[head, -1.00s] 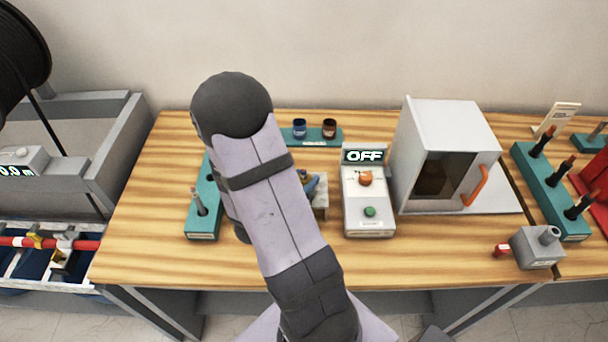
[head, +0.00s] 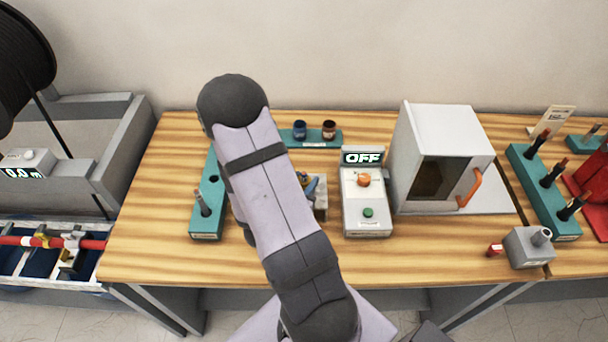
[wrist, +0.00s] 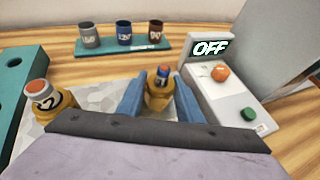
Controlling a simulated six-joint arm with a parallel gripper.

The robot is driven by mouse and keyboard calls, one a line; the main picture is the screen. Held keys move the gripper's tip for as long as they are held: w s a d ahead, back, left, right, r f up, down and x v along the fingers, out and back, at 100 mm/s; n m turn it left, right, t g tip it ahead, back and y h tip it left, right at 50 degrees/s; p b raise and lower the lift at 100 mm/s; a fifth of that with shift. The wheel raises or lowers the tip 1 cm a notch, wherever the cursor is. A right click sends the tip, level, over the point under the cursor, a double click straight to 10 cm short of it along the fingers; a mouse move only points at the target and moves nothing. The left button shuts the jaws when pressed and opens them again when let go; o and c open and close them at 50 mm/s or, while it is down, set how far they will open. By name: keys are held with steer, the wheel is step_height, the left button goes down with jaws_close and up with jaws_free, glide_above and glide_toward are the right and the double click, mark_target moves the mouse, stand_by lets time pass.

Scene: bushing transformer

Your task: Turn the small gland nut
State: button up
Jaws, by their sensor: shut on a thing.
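In the wrist view, the small gland nut (wrist: 158,101) is brass-coloured, with a blue and orange piece standing up out of its top. My gripper (wrist: 159,84) has one blue finger on each side of it and is shut on it. A larger-looking brass gland (wrist: 50,106), marked 2 and with an orange top, stands to the left, apart from my fingers. Both are on a pale grey block (wrist: 102,100). In the head view my arm hides most of the block, and only a bit of blue finger (head: 312,187) shows beside it.
A control box (head: 367,205) reading OFF, with orange and green buttons, stands close on the right. A white cabinet (head: 448,150) is beyond it. A teal rack (wrist: 125,47) with three cups is behind, and another teal holder (head: 206,229) is at left.

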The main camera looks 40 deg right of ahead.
steer(key=shift+s+n+t+p, duration=0.15)
steer(key=shift+n+t+p, duration=0.2)
steer(key=shift+p, duration=0.6)
steer(key=shift+a+f+n+t+y+p, duration=0.1)
steer(key=shift+f+n+t+y+p, duration=0.2)
steer(key=shift+y, duration=0.2)
steer(key=shift+s+n+t+y+p, duration=0.1)
steer(key=shift+n+t+y+p, duration=0.4)
steer(key=shift+n+p, duration=0.4)
steer(key=shift+a+n+t, duration=0.1)
steer(key=shift+n+t, duration=0.15)
steer(key=shift+t, duration=0.2)
steer(key=o, duration=1.7)
steer(key=shift+w+r, duration=0.1)
steer(key=shift+w, duration=0.1)
steer(key=o, duration=0.6)
steer(key=shift+r, duration=0.1)
steer(key=shift+w+r+p, duration=0.15)
steer(key=shift+p, duration=0.15)
